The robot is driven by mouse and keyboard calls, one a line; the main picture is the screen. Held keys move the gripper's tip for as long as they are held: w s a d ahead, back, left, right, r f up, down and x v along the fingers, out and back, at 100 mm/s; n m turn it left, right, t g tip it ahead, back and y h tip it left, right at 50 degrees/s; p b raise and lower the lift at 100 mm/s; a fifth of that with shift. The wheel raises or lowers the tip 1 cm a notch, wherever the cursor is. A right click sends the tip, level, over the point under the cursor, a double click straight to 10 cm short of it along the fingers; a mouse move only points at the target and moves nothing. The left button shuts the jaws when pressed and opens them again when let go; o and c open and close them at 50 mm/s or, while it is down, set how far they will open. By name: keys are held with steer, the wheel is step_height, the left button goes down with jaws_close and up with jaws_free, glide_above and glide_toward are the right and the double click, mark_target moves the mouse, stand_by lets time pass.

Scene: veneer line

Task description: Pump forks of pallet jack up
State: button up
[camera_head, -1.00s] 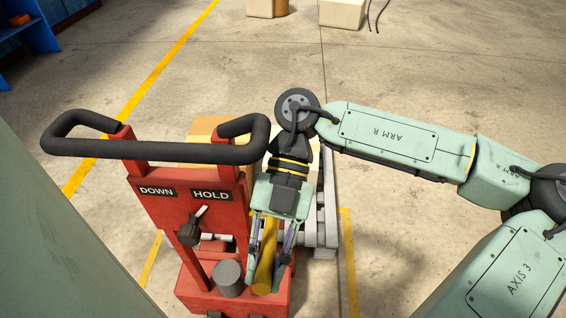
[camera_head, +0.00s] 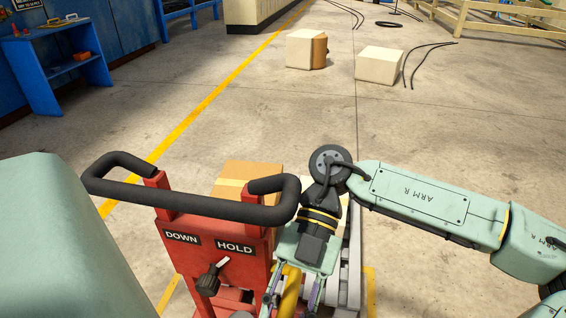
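The red pallet jack (camera_head: 188,262) stands at the lower middle with a black loop handle (camera_head: 200,198) on top. Its panel has DOWN and HOLD labels. The black selector knob (camera_head: 208,283) has its white pointer directed up toward HOLD. A yellow lever (camera_head: 290,290) rises on the right side of the jack. My gripper (camera_head: 291,300) points down with its fingers on both sides of this lever, closed on it as far as I can see. The fingertips and the lever's lower end are cut off by the lower edge. The forks are mostly hidden.
A cardboard box (camera_head: 250,174) sits behind the jack's handle. Pale boxes (camera_head: 303,48) and (camera_head: 379,65) stand on the open floor farther back, near loose black cables (camera_head: 420,60). A blue shelf (camera_head: 60,62) is at the far left. A yellow floor line runs past the jack's left.

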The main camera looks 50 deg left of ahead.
steer(key=shift+o, duration=0.6)
steer(key=v, duration=1.2)
